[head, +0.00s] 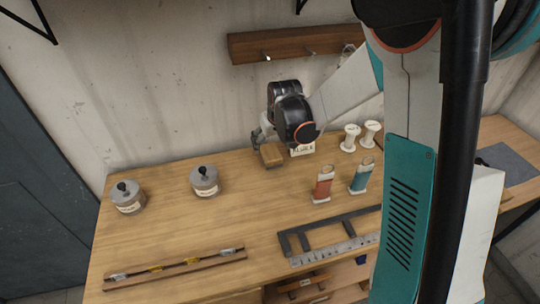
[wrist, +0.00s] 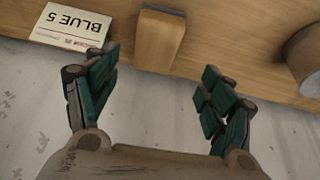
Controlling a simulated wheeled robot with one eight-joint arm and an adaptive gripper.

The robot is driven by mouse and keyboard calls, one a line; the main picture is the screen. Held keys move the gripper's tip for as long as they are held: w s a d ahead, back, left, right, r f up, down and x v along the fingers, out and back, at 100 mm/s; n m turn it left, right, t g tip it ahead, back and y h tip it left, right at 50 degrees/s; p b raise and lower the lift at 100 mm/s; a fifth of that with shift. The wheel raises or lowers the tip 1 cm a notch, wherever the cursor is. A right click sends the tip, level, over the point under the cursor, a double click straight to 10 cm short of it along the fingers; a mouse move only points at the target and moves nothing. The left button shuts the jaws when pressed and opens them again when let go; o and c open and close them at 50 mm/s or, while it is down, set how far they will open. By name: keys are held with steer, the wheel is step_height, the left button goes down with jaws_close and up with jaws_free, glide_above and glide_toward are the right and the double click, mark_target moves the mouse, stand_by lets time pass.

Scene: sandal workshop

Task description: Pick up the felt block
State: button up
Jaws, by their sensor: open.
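The felt block, a brown rectangular block (head: 271,155), stands on the wooden bench near its back edge. It also shows in the wrist view (wrist: 158,42), at the top, between the lines of the two fingers and beyond their tips. My gripper (head: 258,138) is at the block's back left in the head view. In the wrist view my gripper (wrist: 158,85) has its teal fingers spread wide with nothing between them. I cannot tell from these frames whether a finger touches the block.
Two lidded grey pots (head: 205,181) (head: 128,197) stand to the left. White spools (head: 350,138), a red bottle (head: 323,186) and a teal bottle (head: 361,177) stand right. A peg rail (head: 285,44) hangs above.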

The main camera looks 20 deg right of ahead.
mark_target(271, 152)
steer(key=x, duration=0.3)
steer(key=shift+f, duration=0.1)
steer(key=x, duration=0.1)
steer(key=b+x, duration=0.1)
steer(key=x, duration=0.1)
steer(key=b+x, duration=0.1)
steer(key=x, duration=0.1)
steer(key=shift+d+f, duration=0.1)
steer(key=shift+d, duration=0.2)
steer(key=shift+f+b, duration=0.2)
steer(key=shift+b, duration=0.25)
steer(key=c, duration=1.2)
